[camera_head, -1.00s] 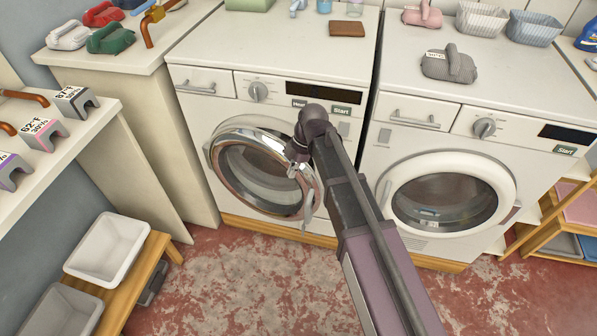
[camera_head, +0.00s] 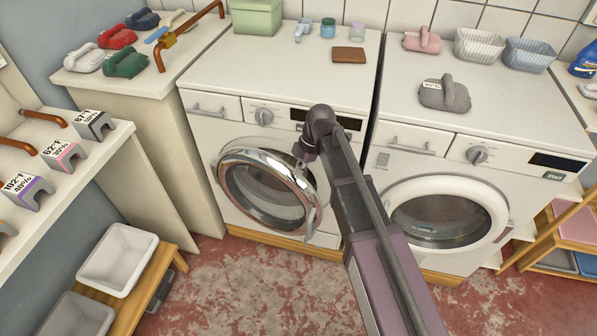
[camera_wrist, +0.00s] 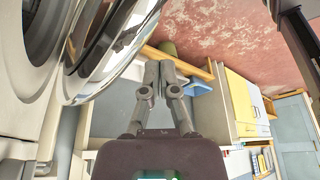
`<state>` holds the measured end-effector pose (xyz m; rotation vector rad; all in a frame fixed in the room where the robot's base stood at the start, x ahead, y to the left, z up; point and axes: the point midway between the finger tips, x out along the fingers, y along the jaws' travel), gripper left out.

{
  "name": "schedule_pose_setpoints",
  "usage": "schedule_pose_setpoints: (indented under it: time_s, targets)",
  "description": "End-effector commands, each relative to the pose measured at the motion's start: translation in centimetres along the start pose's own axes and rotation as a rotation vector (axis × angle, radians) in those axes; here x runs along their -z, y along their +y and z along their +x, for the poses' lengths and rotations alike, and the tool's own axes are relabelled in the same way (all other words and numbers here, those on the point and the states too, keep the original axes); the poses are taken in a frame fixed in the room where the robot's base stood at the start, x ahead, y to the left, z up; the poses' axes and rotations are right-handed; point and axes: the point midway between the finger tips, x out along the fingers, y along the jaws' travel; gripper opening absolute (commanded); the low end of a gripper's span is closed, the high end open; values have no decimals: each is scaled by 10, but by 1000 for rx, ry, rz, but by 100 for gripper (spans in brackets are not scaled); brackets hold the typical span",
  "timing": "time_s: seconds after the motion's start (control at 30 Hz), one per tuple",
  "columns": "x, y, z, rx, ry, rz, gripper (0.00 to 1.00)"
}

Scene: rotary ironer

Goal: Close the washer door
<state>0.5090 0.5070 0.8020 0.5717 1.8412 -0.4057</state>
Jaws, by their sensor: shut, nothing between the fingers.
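The left washer (camera_head: 235,120) has a round chrome-rimmed door (camera_head: 262,158) with dark glass. The door stands slightly ajar, its chrome ring tilted out from the white front. In the wrist view the chrome ring (camera_wrist: 125,62) fills the upper left, with a gap between it and the white front. My gripper (camera_wrist: 160,66) is shut and empty beside the ring's outer side; whether it touches cannot be told. In the head view my wrist is at the ring's upper right, and the fingers are mostly hidden.
A second washer (camera_head: 385,160) with a white-rimmed door stands at the right. A white basin (camera_head: 118,258) sits on a low wooden bench at the left. A shelf (camera_head: 90,165) with labelled grey holders is above it. The red worn floor (camera_head: 230,290) in front is clear.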

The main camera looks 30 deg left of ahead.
Motion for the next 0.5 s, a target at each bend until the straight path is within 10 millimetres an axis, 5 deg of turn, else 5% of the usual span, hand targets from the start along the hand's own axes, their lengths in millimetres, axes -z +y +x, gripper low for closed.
schedule_pose_setpoints:
  time_s: [0.5]
  targets:
    - [1,3,-22,0,0,1,0]
